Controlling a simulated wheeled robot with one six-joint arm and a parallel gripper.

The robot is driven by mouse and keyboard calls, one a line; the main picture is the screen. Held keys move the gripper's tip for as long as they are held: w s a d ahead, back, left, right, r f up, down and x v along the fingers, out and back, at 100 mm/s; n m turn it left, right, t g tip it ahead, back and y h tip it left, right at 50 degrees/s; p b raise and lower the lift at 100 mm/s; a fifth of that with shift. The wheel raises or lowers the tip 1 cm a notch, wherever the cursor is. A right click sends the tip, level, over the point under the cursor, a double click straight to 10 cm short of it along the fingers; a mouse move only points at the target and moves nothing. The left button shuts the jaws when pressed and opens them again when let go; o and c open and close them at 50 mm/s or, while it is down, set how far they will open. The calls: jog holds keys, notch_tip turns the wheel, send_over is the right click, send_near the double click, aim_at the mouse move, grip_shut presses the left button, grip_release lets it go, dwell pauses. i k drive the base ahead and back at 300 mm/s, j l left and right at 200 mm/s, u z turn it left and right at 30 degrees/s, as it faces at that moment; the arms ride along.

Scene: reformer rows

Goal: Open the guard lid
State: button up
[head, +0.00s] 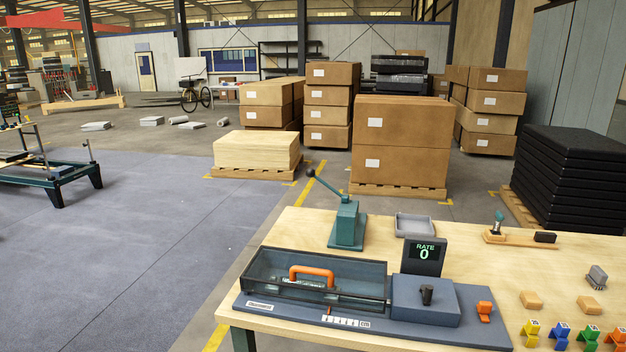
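The guard lid (352,280) is a clear, dark-edged cover on the left part of a blue-grey machine base (268,316) on the workbench. It looks shut. An orange arched handle (311,268) shows at the lid. Something pale shows through the cover below the handle, too unclear to name. Right of the lid is a blue-grey box with a black knob (427,294). An orange part (484,311) sits at the base's right end. My gripper is not in view.
The wooden workbench (300,223) also bears a green lever press (347,224) behind the lid, a grey tray (415,225), and coloured pieces (560,335) at front right. Cardboard boxes (401,140) stand on a pallet beyond. Blue-grey floor (130,240) at left is clear.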

aim_at(293, 269)
jog(key=i+l+u, duration=0.2)
jog(key=i+u, duration=0.2)
jog(key=i+l+u, duration=0.35)
jog(key=i, duration=0.05)
